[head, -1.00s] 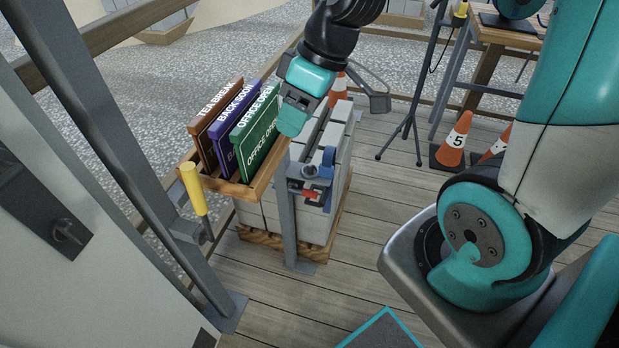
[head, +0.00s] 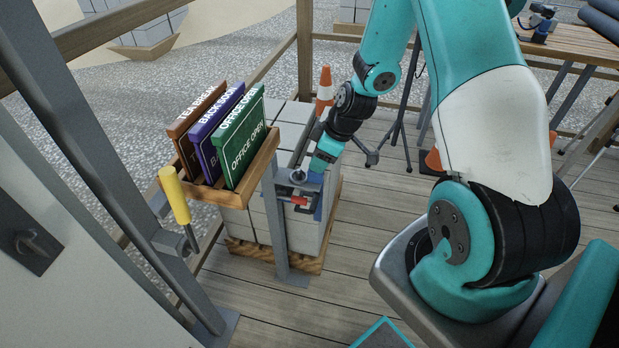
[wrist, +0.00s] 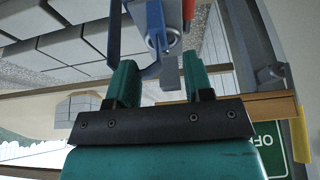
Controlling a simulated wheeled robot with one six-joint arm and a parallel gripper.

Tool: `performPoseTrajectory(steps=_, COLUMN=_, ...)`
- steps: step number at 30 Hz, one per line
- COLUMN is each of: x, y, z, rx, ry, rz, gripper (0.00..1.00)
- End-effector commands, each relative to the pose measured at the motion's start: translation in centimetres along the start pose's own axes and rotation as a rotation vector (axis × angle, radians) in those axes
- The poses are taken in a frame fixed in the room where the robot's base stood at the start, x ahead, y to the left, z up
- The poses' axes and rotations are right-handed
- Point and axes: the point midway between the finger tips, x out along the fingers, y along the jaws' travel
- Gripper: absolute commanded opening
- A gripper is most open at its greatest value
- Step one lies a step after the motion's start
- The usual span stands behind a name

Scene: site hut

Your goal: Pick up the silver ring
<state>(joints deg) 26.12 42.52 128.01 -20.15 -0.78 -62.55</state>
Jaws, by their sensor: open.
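The silver ring (wrist: 173,41) shows in the wrist view beside a blue part and a red part of a grey bracket. In the head view it seems to be the small pale ring (head: 298,176) at the top of the grey post. My gripper (wrist: 158,64) is open, its two green fingers apart with nothing gripped between them. The ring lies just beyond the fingertips, nearer the right finger. In the head view my gripper (head: 318,166) is close to the bracket, and its fingertips are partly hidden.
A wooden rack (head: 220,194) holding brown, purple and green signs (head: 240,142) stands left of the post. Pale blocks (head: 262,215) are stacked on a pallet behind it. Decking at right is clear near the pallet.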

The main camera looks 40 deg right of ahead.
Motion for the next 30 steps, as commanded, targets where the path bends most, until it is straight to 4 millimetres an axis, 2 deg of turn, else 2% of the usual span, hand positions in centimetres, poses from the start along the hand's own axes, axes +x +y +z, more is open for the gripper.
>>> performPoseTrajectory(steps=5, x=1.2, y=0.0, z=0.1, rx=0.001, ry=-0.001, rz=-0.001, gripper=0.47)
performPoseTrajectory(steps=12, x=4.8, y=-0.1, z=0.7, rx=-0.001, ry=-0.001, rz=-0.003, gripper=0.47)
performPoseTrajectory(steps=15, x=5.7, y=0.0, z=0.6, rx=-0.001, ry=-0.001, rz=-0.001, gripper=0.47)
performPoseTrajectory(steps=23, x=6.0, y=0.0, z=0.6, rx=0.0, ry=0.0, rz=0.0, gripper=0.47)
performPoseTrajectory(steps=29, x=5.9, y=0.0, z=0.6, rx=0.0, ry=0.0, rz=0.0, gripper=0.03)
performPoseTrajectory(steps=30, x=5.9, y=0.0, z=0.6, rx=0.0, ry=0.0, rz=0.0, gripper=0.0)
